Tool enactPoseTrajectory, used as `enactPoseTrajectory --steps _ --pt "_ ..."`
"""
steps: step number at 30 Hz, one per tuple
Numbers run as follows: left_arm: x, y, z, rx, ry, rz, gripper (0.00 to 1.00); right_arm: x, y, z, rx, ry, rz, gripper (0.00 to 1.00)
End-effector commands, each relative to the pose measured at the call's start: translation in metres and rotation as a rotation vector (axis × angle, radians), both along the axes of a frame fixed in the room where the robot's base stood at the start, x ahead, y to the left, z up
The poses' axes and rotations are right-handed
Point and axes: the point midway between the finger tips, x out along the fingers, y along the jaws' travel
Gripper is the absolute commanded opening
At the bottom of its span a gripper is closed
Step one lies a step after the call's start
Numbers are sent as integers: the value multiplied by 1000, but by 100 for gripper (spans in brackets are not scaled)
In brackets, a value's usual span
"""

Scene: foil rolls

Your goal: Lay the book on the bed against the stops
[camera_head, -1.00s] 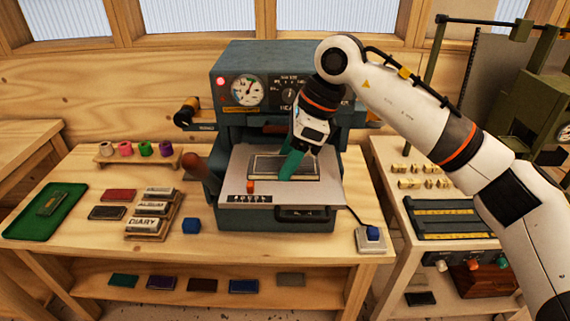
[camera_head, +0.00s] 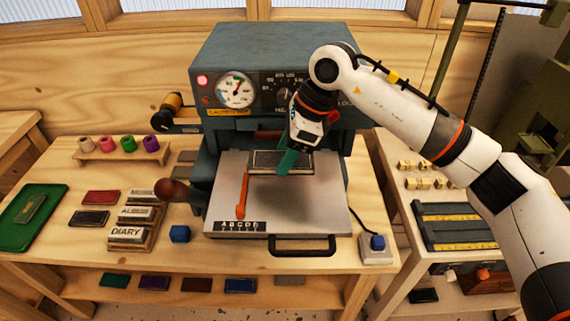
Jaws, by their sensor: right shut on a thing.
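The book (camera_head: 265,162) is a small dark flat rectangle with a pale edge. My right gripper (camera_head: 288,161), with teal fingers, is shut on it from above. The book is at the rear part of the grey bed (camera_head: 300,211), in front of the press opening; I cannot tell whether it touches the bed. A long orange stop (camera_head: 242,195) stands on the bed's left part, in front and to the left of the book, apart from it in the picture. Any other stop is not clearly seen. My left gripper is not in view.
The press (camera_head: 260,60) stands behind the bed, with a dark handle (camera_head: 303,246) at the bed's front. A brown knob (camera_head: 172,190) is at its left and a blue button box (camera_head: 377,244) at its right.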

Motion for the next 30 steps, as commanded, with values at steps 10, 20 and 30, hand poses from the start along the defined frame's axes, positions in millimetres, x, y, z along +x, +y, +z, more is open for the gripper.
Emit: enactPoseTrajectory --steps 10,20,30 --pt "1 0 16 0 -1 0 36 0 0 -35 -1 4 -2 30" --pt "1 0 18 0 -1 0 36 1 0 -51 0 -2 -1 30" --pt "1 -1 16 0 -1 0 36 1 0 -53 0 -1 -1 76"
